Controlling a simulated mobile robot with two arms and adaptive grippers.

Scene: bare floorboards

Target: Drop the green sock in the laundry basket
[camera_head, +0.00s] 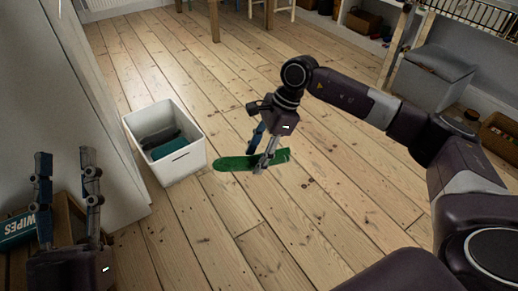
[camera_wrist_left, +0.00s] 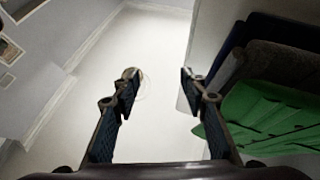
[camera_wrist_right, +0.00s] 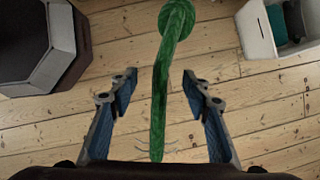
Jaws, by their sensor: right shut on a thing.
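The green sock (camera_head: 235,163) is held by my right gripper (camera_head: 262,168) above the floor, stretched nearly level with its longer part pointing left. In the right wrist view the sock (camera_wrist_right: 163,75) runs between the two fingers. The white laundry basket (camera_head: 188,158) stands on the floor just left of the sock. It holds a dark grey item and a teal item. The basket (camera_wrist_right: 258,40) also shows at the top right of the right wrist view. My left gripper (camera_head: 66,168) is open and empty at the lower left, pointing up.
A white cabinet (camera_head: 75,120) stands left of the basket. A grey box (camera_head: 435,75) is at the right. In the left wrist view, folded green and dark cloths (camera_wrist_left: 265,115) lie at the right. Middle floorboards are clear.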

